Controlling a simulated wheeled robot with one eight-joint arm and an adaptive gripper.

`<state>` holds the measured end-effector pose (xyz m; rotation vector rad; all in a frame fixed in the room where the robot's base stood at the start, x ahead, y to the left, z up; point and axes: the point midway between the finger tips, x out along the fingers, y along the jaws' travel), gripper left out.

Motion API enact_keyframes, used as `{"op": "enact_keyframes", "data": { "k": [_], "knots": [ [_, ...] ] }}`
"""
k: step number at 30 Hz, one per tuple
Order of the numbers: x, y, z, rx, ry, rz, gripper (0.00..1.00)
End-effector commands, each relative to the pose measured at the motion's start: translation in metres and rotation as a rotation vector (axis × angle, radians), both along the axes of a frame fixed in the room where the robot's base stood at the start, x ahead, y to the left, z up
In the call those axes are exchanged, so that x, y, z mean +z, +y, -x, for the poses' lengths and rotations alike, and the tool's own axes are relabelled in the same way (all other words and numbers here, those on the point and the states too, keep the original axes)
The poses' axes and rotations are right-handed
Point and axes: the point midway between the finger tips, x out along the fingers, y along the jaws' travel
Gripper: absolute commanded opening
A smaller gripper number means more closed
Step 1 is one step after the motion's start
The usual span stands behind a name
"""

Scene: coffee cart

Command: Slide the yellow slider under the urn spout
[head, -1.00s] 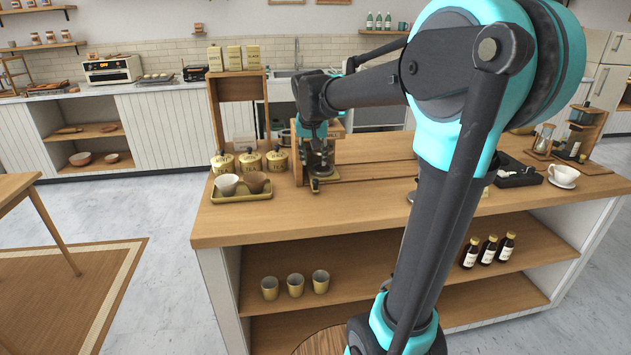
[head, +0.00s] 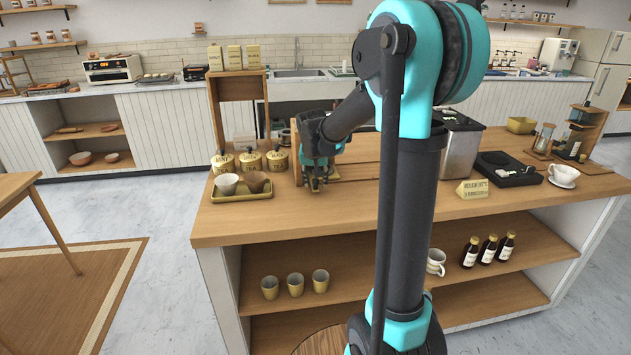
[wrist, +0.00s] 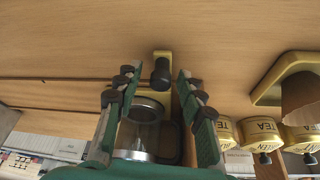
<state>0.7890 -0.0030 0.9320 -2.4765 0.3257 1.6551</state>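The yellow slider (wrist: 163,57) shows in the wrist view as a yellow strip with a dark round knob (wrist: 161,73) at its end. A glass jar with a metal rim (wrist: 146,122) stands behind the knob, partly between my fingers. My gripper (wrist: 155,78) is open, with one finger on each side of the knob and visible gaps to both. In the head view my gripper (head: 317,184) is down at the counter and covers most of the slider. I cannot make out the urn spout; my arm hides part of the counter.
A wooden frame (head: 214,110) rises behind the tins. A metal box-shaped appliance (head: 461,150) and a small sign (head: 472,189) stand right of my arm. The front counter strip is clear.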

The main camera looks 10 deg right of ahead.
Motion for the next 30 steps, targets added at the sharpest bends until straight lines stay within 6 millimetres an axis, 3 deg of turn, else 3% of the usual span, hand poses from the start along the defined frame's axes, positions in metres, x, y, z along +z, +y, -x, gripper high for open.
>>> {"op": "enact_keyframes", "data": {
  "k": [2,11,23,30],
  "knots": [
    [0.000,0.000,0.000,0.000,0.000,0.000,0.38],
    [0.000,0.000,0.000,0.000,0.000,0.000,0.01],
    [0.000,-0.001,0.000,0.000,0.000,0.000,0.00],
    [0.000,-0.023,0.000,-0.004,0.000,-0.001,0.00]
  ]
}}
